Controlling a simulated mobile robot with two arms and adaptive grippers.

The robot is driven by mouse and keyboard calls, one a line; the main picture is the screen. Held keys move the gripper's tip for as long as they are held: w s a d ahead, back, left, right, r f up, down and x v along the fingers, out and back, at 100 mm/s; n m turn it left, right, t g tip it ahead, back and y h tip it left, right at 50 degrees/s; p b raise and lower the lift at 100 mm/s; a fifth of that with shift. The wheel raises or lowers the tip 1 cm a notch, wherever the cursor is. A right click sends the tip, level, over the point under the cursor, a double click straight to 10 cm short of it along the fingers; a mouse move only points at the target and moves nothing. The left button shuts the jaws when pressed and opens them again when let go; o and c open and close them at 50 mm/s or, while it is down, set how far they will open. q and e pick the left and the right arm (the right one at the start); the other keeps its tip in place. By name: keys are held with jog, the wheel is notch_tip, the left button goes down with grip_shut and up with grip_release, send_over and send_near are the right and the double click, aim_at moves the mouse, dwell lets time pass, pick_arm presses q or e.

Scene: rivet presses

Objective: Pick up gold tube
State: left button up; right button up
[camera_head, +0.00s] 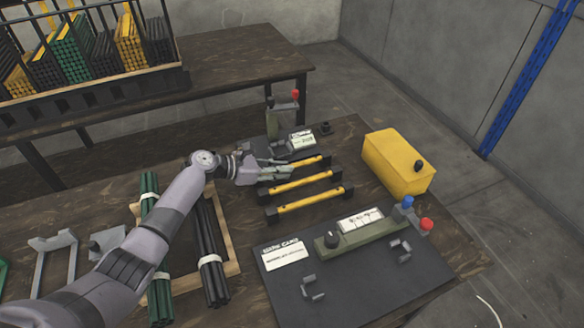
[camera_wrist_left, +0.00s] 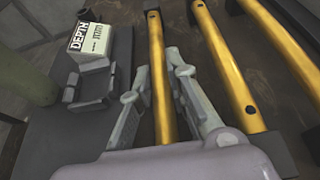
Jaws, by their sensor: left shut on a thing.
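Three gold tubes with black ends lie side by side on the wooden table in the head view: the far one (camera_head: 308,162), the middle one (camera_head: 305,183) and the near one (camera_head: 308,201). My left gripper (camera_head: 280,171) is at the left part of the far gold tube. In the left wrist view, the fingers of my left gripper (camera_wrist_left: 158,86) stand on both sides of this gold tube (camera_wrist_left: 156,50) and are shut on it. The other two gold tubes (camera_wrist_left: 222,60) (camera_wrist_left: 285,42) lie to its right, apart from the fingers. My right gripper is not in view.
A dark press plate with a "DEPTH" card (camera_wrist_left: 90,40) is close left of the gripper in the wrist view. A yellow box (camera_head: 398,165) stands right of the tubes. A nearer press (camera_head: 350,250) and a wooden tray (camera_head: 233,240) with green and black tube bundles surround them.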

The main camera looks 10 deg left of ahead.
pick_arm(q)
grip_shut()
